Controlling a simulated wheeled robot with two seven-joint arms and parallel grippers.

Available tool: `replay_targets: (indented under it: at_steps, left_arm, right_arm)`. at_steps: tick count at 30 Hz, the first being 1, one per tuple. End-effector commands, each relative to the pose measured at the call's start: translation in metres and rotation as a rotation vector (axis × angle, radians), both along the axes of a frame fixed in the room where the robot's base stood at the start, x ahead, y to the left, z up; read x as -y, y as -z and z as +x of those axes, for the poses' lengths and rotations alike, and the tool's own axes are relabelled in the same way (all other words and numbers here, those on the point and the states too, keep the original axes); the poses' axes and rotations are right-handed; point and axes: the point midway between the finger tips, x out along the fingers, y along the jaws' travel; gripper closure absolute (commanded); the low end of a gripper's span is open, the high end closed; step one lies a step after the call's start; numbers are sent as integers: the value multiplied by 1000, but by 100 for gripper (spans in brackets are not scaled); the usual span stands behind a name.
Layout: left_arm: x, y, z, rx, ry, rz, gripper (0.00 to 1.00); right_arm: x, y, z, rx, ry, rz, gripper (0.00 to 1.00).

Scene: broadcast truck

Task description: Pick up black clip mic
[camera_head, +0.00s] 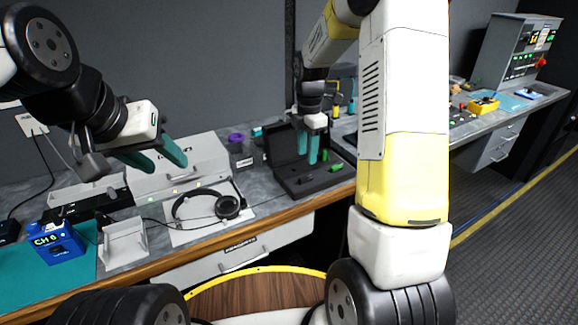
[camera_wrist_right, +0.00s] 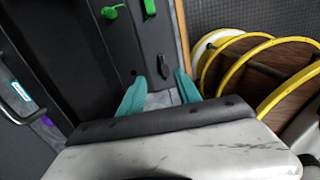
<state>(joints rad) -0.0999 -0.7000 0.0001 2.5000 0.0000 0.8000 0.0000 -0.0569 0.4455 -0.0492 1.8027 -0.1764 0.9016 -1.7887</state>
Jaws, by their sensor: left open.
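The black clip mic (camera_wrist_right: 163,66) lies on the dark foam of an open black case (camera_head: 318,187). In the right wrist view it sits just beyond and between the tips of my right gripper (camera_wrist_right: 160,78), apart from both fingers. In the head view that gripper (camera_head: 313,161) points down over the case, its teal fingers apart with nothing seen between them. Two green clips (camera_wrist_right: 113,12) (camera_wrist_right: 149,7) lie in the same foam. My left gripper (camera_head: 168,165) is open and empty, above the grey box on the left of the bench.
Headphones (camera_head: 226,206) lie on a white sheet beside the case. A blue CH 6 unit (camera_head: 58,242) and a white stand (camera_head: 124,243) are further left. The bench's wooden front edge (camera_head: 265,229) runs below. A purple roll (camera_head: 236,137) stands behind.

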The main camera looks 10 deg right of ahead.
Motion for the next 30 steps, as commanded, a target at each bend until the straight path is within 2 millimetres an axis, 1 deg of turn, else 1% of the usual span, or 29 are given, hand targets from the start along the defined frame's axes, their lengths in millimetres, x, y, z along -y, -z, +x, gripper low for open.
replay_targets:
  at_steps: [8, 14, 16, 20, 26, 28, 30]
  left_arm:
    - [0, 0, 0, 0, 0, 0, 54]
    - [0, 0, 0, 0, 0, 0, 54]
    - [0, 0, 0, 0, 0, 0, 54]
    - [0, 0, 0, 0, 0, 0, 54]
    - [0, 0, 0, 0, 0, 0, 54]
    - [0, 0, 0, 0, 0, 0, 54]
    - [0, 0, 0, 0, 0, 0, 54]
  right_arm:
    - [0, 30, -2, -4, -11, -1, 60]
    - [0, 59, -10, -6, -9, -2, 60]
    - [0, 69, -8, -6, -9, -2, 60]
    - [0, 77, -8, -2, -9, -1, 60]
    - [0, 77, -8, -1, -8, 0, 60]
    - [0, 77, -8, -2, -8, -1, 70]
    - [0, 77, -8, -1, -8, 0, 84]
